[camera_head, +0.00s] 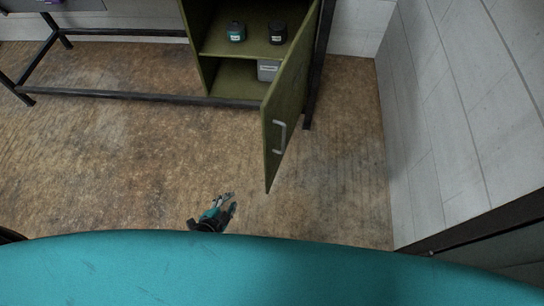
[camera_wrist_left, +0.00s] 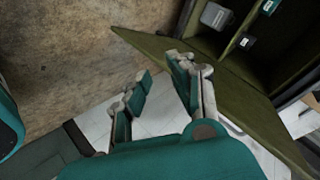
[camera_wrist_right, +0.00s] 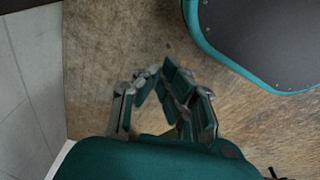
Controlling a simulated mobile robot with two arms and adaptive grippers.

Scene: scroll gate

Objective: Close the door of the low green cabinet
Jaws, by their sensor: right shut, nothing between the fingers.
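The low green cabinet (camera_head: 193,45) stands at the top of the head view with its inside showing. Its green door (camera_head: 287,95) is hinged on the right and stands wide open toward me, with a pale handle (camera_head: 279,137) on its face. The door (camera_wrist_left: 245,98) also crosses the left wrist view. My left gripper (camera_head: 229,197) is open and empty, left of the door's near edge; its fingers (camera_wrist_left: 160,68) partly overlap the door in the left wrist view, contact unclear. My right gripper (camera_wrist_right: 160,68) is shut and empty over the floor, seen only in its wrist view.
A pale wall (camera_head: 440,110) is on the right. The floor (camera_head: 130,160) left of the door is clear.

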